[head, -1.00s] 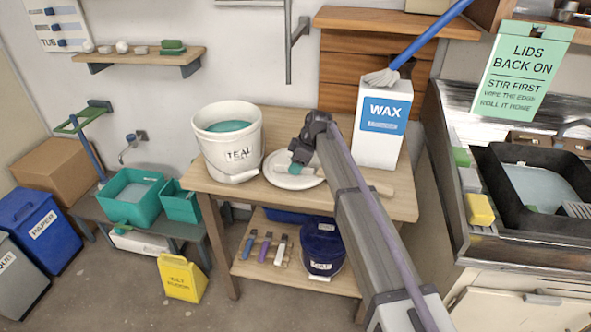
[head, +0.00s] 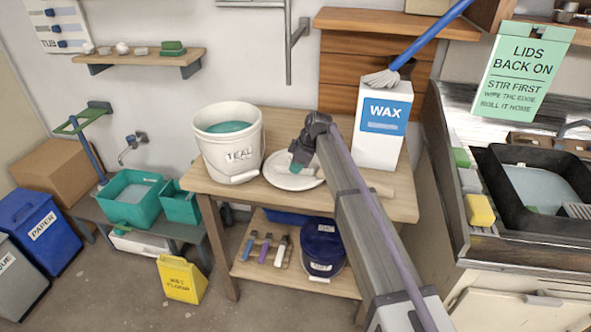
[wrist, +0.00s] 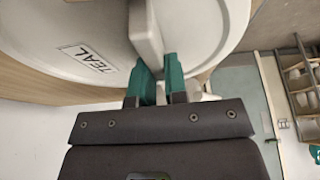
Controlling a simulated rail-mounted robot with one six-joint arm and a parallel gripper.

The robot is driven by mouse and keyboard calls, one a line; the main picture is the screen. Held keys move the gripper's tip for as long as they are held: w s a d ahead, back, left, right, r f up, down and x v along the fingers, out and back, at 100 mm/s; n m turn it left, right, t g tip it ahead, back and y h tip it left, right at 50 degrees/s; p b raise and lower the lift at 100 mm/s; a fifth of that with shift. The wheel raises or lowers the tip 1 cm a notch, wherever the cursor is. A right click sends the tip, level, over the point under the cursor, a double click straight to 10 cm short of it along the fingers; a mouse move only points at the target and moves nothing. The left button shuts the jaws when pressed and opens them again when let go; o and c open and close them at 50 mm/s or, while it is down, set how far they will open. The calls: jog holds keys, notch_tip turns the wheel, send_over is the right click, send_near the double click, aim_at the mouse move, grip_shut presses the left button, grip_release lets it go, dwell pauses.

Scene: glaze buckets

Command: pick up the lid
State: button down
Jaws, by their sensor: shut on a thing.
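The lid (head: 283,182) is a round white disc near the front of the wooden table, just right of the white bucket labelled TEAL (head: 222,152). In the wrist view the lid (wrist: 195,30) fills the top, with a TEAL label and a raised white grip bar (wrist: 147,35). My gripper (wrist: 160,80) has teal fingers on both sides of the bar's near end and is shut on it. In the head view my gripper (head: 296,166) is over the lid and hides part of it. I cannot tell whether the lid is clear of the table.
The TEAL bucket stands open, with teal glaze inside. A white WAX box (head: 382,138) stands at the table's back right, a blue-handled brush (head: 381,78) above it. A pale wooden stick (head: 379,188) lies right of my arm. A dark blue bucket (head: 322,246) is on the lower shelf.

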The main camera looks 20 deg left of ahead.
jog(key=shift+r, duration=0.1)
notch_tip(320, 180, up, 18)
jog(key=p, duration=1.8)
jog(key=shift+r+p, duration=0.2)
jog(key=shift+p, duration=0.1)
